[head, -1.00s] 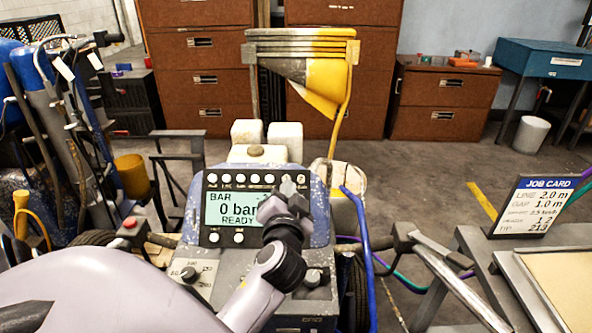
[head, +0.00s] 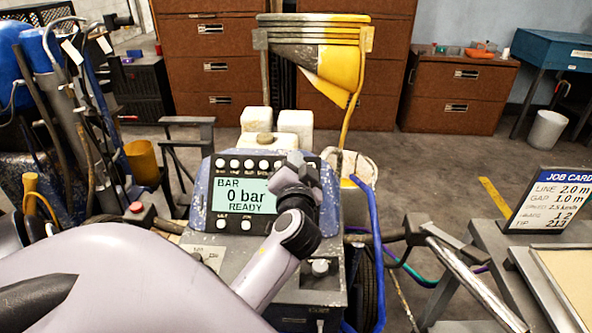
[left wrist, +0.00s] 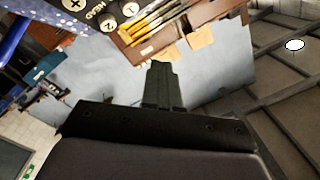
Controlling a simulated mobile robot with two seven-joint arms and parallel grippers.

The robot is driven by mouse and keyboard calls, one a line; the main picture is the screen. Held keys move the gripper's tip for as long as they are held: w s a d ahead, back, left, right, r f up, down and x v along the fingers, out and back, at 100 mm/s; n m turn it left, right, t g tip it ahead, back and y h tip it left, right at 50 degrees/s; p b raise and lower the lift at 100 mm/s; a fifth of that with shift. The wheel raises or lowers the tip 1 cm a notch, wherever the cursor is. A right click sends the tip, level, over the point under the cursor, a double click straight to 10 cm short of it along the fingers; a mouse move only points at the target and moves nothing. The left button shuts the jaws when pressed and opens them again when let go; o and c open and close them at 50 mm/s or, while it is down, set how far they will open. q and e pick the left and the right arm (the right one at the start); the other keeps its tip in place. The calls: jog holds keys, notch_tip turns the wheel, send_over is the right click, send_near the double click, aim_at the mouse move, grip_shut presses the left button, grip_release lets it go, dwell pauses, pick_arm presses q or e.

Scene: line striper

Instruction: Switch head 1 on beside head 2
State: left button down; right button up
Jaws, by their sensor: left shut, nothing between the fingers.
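My right gripper is not in view.
Two buttons (head: 222,224) sit under the display, and a knob (head: 320,267) is lower right. A red button (head: 136,209) is at left. A job card (head: 552,200) stands at right. A yellow hopper-like part (head: 338,70) rises behind the panel.

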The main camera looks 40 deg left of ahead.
pick_arm(q)
jog(key=w+a+f+b, duration=0.1)
jog(key=f, duration=0.1)
jog(key=w+a+f+b, duration=0.1)
jog(key=shift+w+a+f+b, duration=0.15)
jog(key=shift+w+f+b, duration=0.25)
jog(key=shift+w+a, duration=0.1)
dwell(0.8)
dwell(0.8)
jog(key=shift+f, duration=0.15)
jog(key=shift+w+a+f+b, duration=0.2)
jog(key=shift+w+b, duration=0.05)
jog(key=shift+b, duration=0.2)
